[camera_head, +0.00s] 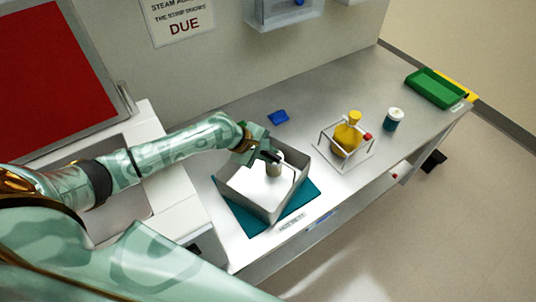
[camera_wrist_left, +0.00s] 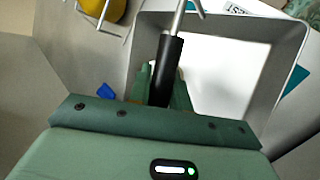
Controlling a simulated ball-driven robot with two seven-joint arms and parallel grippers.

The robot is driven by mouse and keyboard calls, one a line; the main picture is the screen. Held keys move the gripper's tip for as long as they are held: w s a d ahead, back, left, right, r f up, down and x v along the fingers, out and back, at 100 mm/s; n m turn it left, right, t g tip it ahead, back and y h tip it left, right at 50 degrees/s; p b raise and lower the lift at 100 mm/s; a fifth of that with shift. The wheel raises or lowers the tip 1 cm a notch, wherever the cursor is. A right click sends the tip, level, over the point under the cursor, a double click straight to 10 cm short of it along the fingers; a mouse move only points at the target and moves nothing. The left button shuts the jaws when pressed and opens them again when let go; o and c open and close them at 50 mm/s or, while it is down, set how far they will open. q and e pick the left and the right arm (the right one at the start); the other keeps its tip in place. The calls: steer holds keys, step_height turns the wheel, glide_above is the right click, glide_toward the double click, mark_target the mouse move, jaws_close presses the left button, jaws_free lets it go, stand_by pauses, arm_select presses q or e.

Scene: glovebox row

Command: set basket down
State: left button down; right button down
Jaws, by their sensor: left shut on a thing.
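The basket (camera_head: 246,203) is a grey, open square box with a white inside and a thin metal handle. It is over the teal mat (camera_head: 304,192), turned relative to it; I cannot tell whether it touches the mat. My left gripper (camera_head: 268,156) is shut on the handle at the basket's far left side. In the left wrist view the fingers (camera_wrist_left: 164,92) close around the handle's black grip (camera_wrist_left: 170,65), with the basket's rim (camera_wrist_left: 275,75) behind. My right gripper is not in view.
On the steel bench (camera_head: 335,195) stand a wire stand with a yellow flask (camera_head: 346,135), a white-capped jar (camera_head: 393,120) and a green tray (camera_head: 435,90). A blue piece (camera_head: 278,117) lies near the back wall. Bench between mat and stand is clear.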

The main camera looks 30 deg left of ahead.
arm_select(q)
steer(key=c, duration=1.3)
jaws_free()
steer(key=p+v, duration=0.3)
steer(key=v, duration=0.9)
steer(key=shift+p, duration=0.3)
